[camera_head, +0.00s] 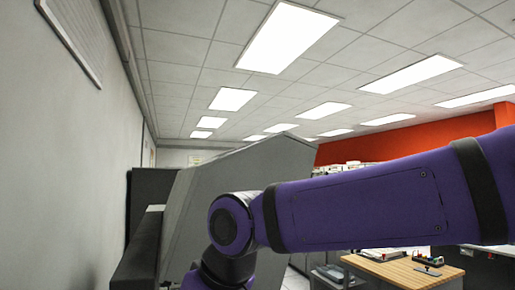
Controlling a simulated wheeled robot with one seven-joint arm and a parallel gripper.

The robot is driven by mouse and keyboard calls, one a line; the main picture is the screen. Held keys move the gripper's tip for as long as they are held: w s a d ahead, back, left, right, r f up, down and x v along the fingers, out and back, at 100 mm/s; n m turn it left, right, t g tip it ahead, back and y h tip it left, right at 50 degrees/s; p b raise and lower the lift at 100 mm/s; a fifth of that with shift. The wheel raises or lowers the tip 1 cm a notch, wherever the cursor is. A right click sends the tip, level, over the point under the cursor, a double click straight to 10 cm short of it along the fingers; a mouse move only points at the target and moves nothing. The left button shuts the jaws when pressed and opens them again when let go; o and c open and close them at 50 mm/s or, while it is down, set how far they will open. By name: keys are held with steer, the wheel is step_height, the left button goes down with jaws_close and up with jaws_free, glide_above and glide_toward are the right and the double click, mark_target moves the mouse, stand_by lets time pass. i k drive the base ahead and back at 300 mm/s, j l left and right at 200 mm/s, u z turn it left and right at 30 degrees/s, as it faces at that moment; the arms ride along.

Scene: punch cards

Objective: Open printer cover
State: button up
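A large grey slanted panel (205,190) stands left of the middle, behind my purple arm. It looks like the printer's cover or housing, tilted up, but I cannot tell which. A dark grey body (138,262) lies low at its left, partly cut off by the picture's bottom edge. My arm reaches in from the right, and its joint is in front of the panel, hiding its lower right part. The arm then bends down out of the picture. My gripper is not in view, so its contact with the cover is hidden.
A pale wall (80,160) runs close along the left. A wooden-topped desk (400,274) with small items stands at lower right, with dark bins (330,277) beside it. An orange wall (400,138) and shelves are farther back. Little floor shows.

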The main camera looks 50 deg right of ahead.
mark_target(282, 156)
steer(key=l, duration=0.6)
steer(key=k+l, duration=0.1)
steer(key=l, duration=0.55)
steer(key=k+l+u, duration=0.1)
steer(key=l, duration=1.15)
steer(key=k, duration=0.05)
